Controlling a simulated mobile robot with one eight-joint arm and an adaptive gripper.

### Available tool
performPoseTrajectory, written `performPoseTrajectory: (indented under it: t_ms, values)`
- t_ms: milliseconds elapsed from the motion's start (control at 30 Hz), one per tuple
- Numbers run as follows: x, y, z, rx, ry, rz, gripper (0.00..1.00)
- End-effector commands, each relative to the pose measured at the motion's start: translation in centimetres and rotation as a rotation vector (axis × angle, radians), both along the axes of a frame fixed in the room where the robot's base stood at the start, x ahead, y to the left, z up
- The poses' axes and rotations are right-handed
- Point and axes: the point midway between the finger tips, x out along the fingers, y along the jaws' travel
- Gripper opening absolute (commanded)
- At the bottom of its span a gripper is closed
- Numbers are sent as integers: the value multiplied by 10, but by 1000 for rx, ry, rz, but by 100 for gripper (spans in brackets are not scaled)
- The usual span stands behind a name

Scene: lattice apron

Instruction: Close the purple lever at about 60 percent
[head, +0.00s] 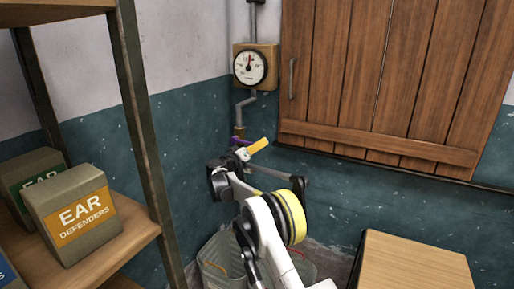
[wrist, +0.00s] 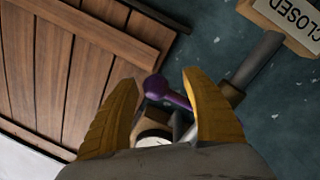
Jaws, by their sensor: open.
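The purple lever (wrist: 155,87) has a round knob and a short arm that runs down and right to a valve on a pipe. In the wrist view it lies between the two yellow fingers of my gripper (wrist: 160,79), which are apart. I cannot tell if either finger touches it. In the head view only a small purple part of the lever (head: 237,140) shows, just behind my gripper (head: 252,148). The valve body is partly hidden by my gripper in both views.
A pipe (wrist: 258,60) runs past a "CLOSED" sign (wrist: 295,22). A dial gauge (head: 250,66) is above the lever. A wooden shutter (head: 385,75) is to the right. Shelves with an ear defenders box (head: 75,216) stand left; a wooden box (head: 410,262) stands right.

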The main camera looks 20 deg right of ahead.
Motion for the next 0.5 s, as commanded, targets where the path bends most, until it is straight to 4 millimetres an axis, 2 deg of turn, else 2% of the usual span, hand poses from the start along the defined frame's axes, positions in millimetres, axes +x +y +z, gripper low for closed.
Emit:
performPoseTrajectory:
  t_ms: [33,100,167,500]
  values:
    - [0,0,0,0,0,0,38]
    - [0,0,0,0,0,0,17]
    - [0,0,0,0,0,0,0]
    - [0,2,0,0,0,4,0]
